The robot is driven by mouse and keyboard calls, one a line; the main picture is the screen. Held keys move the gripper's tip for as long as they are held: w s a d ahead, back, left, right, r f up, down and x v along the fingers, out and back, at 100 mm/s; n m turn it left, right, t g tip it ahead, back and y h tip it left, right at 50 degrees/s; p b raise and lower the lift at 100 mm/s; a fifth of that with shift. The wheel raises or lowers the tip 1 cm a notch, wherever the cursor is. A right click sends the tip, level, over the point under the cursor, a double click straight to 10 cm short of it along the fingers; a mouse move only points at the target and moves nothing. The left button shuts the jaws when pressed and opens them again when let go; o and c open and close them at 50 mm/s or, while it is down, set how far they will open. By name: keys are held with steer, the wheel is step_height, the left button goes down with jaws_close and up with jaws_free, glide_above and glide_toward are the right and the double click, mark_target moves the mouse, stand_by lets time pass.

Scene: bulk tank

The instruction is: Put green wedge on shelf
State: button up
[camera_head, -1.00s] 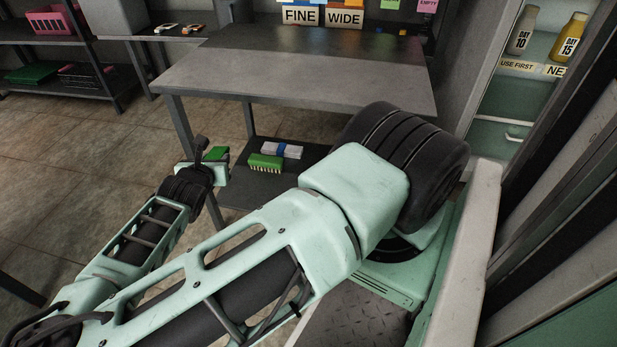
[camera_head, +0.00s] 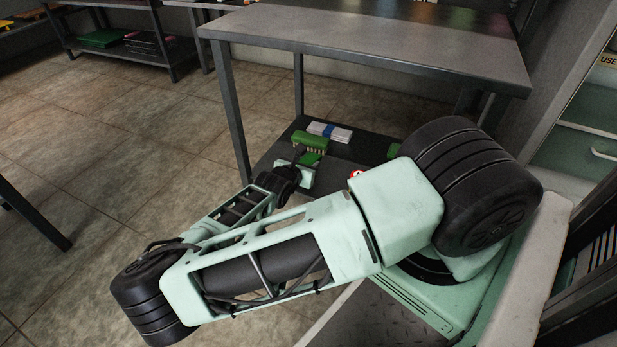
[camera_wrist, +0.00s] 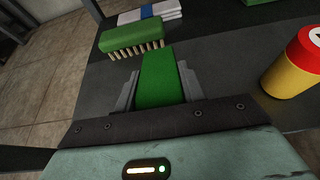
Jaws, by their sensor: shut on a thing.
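The green wedge (camera_wrist: 158,78) is between the jaws of my gripper (camera_wrist: 160,88) in the wrist view, and the gripper is shut on it. In the head view the green wedge (camera_head: 309,159) shows small at the end of my gripper (camera_head: 300,166), over the near left part of the lower shelf (camera_head: 349,150) of the metal table. The dark shelf surface (camera_wrist: 215,62) spreads beyond the wedge in the wrist view. I cannot tell whether the wedge touches the shelf.
A green brush (camera_wrist: 133,38) with pale bristles lies just beyond the wedge. A white folded stack with a blue band (camera_wrist: 150,14) lies behind it. A red and yellow can (camera_wrist: 294,66) stands at right. The tabletop (camera_head: 370,40) and its legs frame the shelf.

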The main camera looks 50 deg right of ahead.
step_height(320, 180, down, 3)
steer(key=shift+f+b, duration=0.2)
steer(key=shift+b, duration=0.95)
steer(key=shift+r, duration=0.1)
steer(key=o, duration=1)
steer(key=shift+o, duration=0.2)
